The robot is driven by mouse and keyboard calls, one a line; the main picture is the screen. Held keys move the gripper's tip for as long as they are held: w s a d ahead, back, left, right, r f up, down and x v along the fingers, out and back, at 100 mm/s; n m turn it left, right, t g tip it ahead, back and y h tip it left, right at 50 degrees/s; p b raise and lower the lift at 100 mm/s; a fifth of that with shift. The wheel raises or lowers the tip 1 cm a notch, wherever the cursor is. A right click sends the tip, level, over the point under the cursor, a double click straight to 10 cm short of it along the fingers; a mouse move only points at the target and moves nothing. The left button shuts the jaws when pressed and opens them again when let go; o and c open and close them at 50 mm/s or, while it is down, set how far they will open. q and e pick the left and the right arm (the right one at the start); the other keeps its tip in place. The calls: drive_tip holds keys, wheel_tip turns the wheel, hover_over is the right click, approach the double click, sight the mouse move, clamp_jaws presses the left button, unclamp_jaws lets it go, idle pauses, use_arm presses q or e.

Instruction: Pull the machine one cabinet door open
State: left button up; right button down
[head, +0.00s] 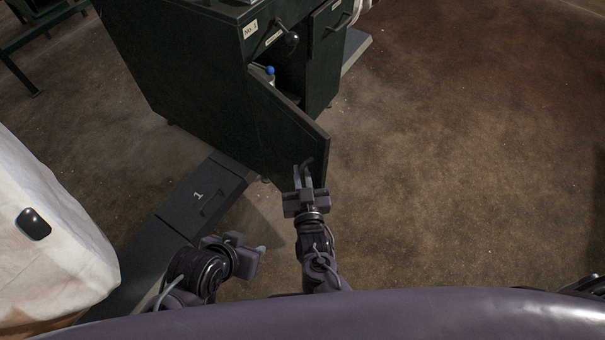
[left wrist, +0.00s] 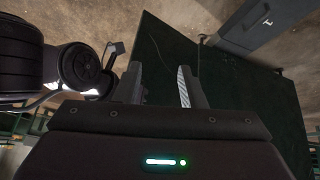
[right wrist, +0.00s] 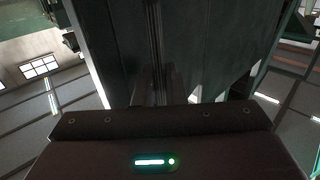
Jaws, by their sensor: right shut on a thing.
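The dark green machine one cabinet (head: 190,65) stands at the top of the head view, with a "No. 1" label near its upper corner. Its door (head: 288,130) stands ajar, swung out toward me, with a dark gap behind it. My right gripper (head: 304,174) is at the door's outer face near the free edge, shut on the door handle (head: 308,163), which is mostly hidden by the fingers. My left gripper (head: 262,250) is lower left of it, apart from the door. In the left wrist view its fingers (left wrist: 158,88) are spread with nothing between them.
A blue-topped object (head: 270,71) shows in the cabinet opening. A drawer unit (head: 325,45) adjoins on the right. A dark floor strip marked 1 (head: 180,205) lies below the cabinet. A white bulk bag (head: 50,240) stands at left. The brown floor at right is clear.

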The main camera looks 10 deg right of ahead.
drive_tip(key=shift+w+r, duration=0.1)
